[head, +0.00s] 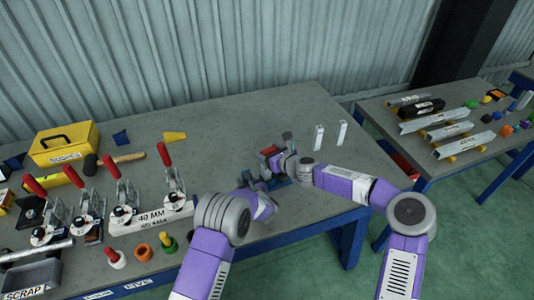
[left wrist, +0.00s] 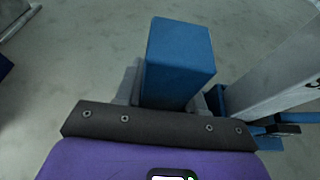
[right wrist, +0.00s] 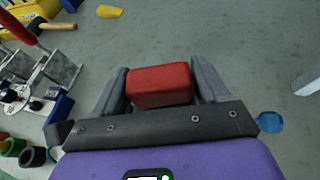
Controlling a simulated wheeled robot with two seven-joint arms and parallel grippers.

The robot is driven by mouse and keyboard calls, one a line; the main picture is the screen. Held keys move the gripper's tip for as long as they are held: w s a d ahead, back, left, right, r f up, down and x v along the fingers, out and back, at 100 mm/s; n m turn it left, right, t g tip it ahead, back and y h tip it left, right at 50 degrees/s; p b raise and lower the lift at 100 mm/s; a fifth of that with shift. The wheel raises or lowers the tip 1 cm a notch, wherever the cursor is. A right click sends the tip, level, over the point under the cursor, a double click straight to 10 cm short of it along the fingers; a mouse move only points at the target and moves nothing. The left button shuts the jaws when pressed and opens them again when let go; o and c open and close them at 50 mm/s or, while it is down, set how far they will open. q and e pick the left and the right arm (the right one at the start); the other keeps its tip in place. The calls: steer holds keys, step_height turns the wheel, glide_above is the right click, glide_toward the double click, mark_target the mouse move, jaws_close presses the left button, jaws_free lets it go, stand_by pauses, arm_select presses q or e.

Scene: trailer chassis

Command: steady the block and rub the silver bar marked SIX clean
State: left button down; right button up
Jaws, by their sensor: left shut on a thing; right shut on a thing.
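My left gripper (left wrist: 172,95) is shut on an upright blue block (left wrist: 180,55) above the grey bench. A silver bar (left wrist: 275,75) slants beside the block at the right of the left wrist view. A dark mark shows at its edge, cut off and not readable as SIX. My right gripper (right wrist: 161,88) is shut on a red block (right wrist: 160,85). In the head view my right gripper (head: 276,161) and left gripper (head: 262,184) are close together near the bench's front right. The arms hide most of the bar there; I cannot tell whether the red block touches it.
Two small silver pieces (head: 319,137) stand upright right of the grippers. Toggle clamps with red handles (head: 166,154), a white 40 MM block (head: 150,216) and coloured pegs fill the left. A second table (head: 440,165) at right holds several bars. The bench's back middle is clear.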

steer(key=a, duration=0.1)
steer(key=s+a, duration=0.1)
steer(key=a, duration=0.1)
steer(key=shift+s+a, duration=0.1)
steer(key=shift+s, duration=0.05)
step_height(320, 180, up, 2)
steer(key=shift+r, duration=0.2)
step_height(320, 180, up, 6)
steer(key=shift+f, duration=0.15)
stand_by(0.4)
arm_select(q)
steer(key=shift+c, duration=2.2)
jaws_free()
steer(key=shift+s, duration=0.1)
